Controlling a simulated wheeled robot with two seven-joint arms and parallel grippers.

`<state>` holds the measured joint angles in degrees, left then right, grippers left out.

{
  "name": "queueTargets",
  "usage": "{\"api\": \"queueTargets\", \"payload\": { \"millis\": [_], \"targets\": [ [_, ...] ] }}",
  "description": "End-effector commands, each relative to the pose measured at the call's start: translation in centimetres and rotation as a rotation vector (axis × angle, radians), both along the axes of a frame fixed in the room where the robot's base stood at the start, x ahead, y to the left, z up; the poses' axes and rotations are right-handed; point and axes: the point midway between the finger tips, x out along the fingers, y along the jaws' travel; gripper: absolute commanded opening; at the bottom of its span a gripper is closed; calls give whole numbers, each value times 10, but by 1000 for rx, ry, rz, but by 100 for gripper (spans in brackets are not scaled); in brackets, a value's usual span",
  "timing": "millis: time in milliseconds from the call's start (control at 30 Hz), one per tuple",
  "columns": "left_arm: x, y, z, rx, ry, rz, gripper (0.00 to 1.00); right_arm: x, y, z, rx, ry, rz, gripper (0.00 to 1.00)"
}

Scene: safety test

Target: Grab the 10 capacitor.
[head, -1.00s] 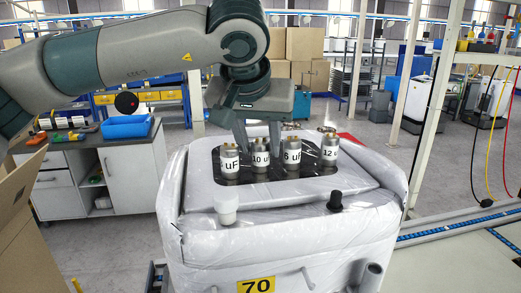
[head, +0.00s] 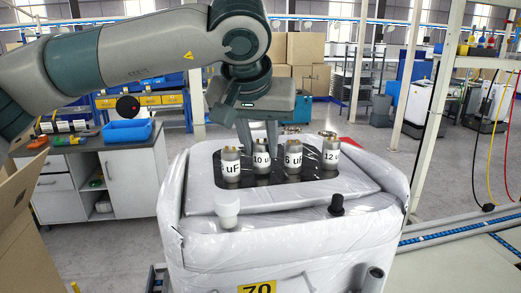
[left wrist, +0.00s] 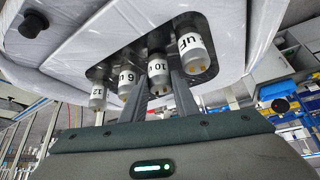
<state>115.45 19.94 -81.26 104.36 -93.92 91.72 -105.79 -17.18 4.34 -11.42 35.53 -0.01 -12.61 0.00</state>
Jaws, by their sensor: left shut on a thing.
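The 10 capacitor (head: 261,160) is a silver cylinder with a white label reading "10 u". It stands upright in a row on a dark panel atop the white padded unit. My left gripper (head: 258,146) comes down from above, shut with its fingers on either side of the capacitor's top. In the left wrist view the 10 capacitor (left wrist: 158,70) shows between the two fingers of the left gripper (left wrist: 160,88). Its lower end at the panel is partly hidden. My right gripper is not in view.
Close neighbours are the "uF" capacitor (head: 231,170) on the left, the "6 uF" capacitor (head: 293,160) and the "12" capacitor (head: 330,152) on the right. A white knob (head: 227,205) and a black knob (head: 336,203) stand on the unit's front edge (head: 285,225).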

Motion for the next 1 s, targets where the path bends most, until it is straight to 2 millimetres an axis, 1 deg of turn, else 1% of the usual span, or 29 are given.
{"api": "queueTargets", "payload": {
  "millis": [133,267,533,700,800,1000],
  "targets": [
    [0,0,11,-1,-2,1,5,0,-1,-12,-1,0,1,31],
    [0,-1,31,-2,-3,3,5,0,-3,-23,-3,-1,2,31],
    [-22,-48,62,1,-3,-3,5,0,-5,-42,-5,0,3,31],
    [-35,-76,82,1,-2,-2,5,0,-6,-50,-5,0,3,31],
    [-41,-88,91,0,-2,-1,5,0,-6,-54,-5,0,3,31],
    [-48,-103,102,1,0,1,5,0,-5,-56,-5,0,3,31]
  ]
}}
